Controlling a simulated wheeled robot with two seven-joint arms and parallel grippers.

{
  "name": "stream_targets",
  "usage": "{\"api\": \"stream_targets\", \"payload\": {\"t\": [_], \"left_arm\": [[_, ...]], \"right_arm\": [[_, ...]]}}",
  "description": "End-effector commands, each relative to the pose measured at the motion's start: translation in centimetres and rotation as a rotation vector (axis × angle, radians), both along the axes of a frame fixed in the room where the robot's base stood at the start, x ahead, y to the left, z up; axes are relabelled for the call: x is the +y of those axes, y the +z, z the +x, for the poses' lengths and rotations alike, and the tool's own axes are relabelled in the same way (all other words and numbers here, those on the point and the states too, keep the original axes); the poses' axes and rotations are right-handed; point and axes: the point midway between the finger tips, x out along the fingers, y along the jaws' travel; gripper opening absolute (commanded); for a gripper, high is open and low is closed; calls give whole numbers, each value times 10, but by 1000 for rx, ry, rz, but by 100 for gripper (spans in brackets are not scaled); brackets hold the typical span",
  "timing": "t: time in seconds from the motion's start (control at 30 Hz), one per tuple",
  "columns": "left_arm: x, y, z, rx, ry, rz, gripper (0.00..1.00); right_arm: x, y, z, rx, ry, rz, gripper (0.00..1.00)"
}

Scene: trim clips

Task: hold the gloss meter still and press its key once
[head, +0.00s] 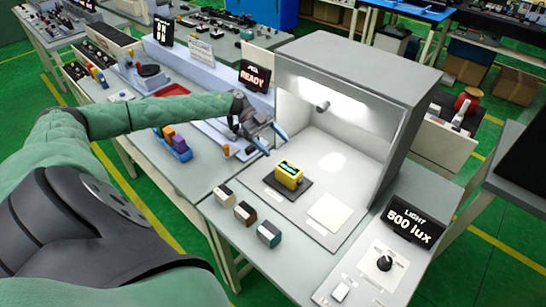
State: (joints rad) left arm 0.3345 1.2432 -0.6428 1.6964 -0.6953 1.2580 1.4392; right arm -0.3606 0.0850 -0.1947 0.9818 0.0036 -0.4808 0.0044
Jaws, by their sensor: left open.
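The gloss meter (291,176) looks like a small yellow block with a dark face and a lit display. It sits upright on a dark pad (275,184) inside the open light booth. Its key is too small to make out. My left gripper (275,145) reaches in from the left, above and behind the meter at the booth's left opening. Its blue-tipped fingers are open and empty, apart from the meter. My right gripper is not in view.
The grey light booth (408,112) walls the back and right. A white square (331,213) lies beside the meter. Several small blocks, including a teal one (268,234), line the front edge. A "500 lux" light panel (409,222) stands at right.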

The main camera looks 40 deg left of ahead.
Motion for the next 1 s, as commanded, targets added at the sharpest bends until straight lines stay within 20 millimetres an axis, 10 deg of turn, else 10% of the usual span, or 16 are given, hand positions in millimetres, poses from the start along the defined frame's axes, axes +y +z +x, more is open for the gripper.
{"api": "stream_targets", "payload": {"t": [0.4,1.0], "left_arm": [[0,-48,0,0,0,0,73],[-46,-64,-4,1,-1,-2,73]], "right_arm": [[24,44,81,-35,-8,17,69],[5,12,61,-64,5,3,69]]}}
